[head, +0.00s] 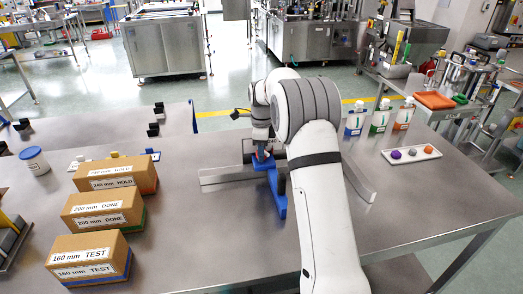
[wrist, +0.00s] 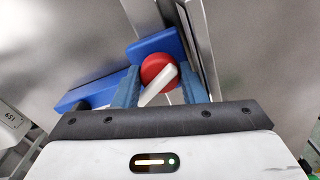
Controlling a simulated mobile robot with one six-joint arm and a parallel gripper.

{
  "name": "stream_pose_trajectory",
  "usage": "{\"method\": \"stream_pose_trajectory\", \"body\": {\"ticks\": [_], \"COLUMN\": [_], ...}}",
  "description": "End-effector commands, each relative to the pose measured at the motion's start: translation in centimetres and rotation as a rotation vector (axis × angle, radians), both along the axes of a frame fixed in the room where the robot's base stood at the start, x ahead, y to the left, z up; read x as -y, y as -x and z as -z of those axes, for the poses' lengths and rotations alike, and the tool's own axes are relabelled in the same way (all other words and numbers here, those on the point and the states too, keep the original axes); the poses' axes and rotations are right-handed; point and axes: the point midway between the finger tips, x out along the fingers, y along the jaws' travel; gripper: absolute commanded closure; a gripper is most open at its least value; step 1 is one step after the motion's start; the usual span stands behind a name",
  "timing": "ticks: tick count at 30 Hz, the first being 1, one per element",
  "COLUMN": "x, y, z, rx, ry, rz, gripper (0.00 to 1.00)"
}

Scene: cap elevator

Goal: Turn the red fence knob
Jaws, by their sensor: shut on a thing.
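The red fence knob (wrist: 153,66) is round with a pale bar-shaped handle (wrist: 158,86) across it, seen in the wrist view. It sits on a blue fence bracket (wrist: 153,44), by a metal rail (wrist: 201,40). My gripper (wrist: 160,76) is shut on the knob, with one finger on either side of it. In the head view my gripper (head: 263,152) is low over the blue bracket (head: 273,187). The metal fence (head: 228,174) runs across the table there. The knob is mostly hidden by my arm in the head view.
Several labelled cardboard boxes (head: 85,258) stand at the left, near a white jar with a blue lid (head: 35,161). A white tray with coloured caps (head: 411,155) lies at the right, below several bottles (head: 379,117). The table's right front is clear.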

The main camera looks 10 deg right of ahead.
Motion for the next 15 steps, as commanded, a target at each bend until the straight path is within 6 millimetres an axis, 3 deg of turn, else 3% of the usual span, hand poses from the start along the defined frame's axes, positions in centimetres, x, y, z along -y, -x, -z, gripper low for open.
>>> {"method": "stream_pose_trajectory", "body": {"ticks": [15], "x": [-0.01], "y": [-0.11], "z": [-0.18], "rx": [0.005], "ry": [0.0], "rz": [0.393], "gripper": [0.85]}}
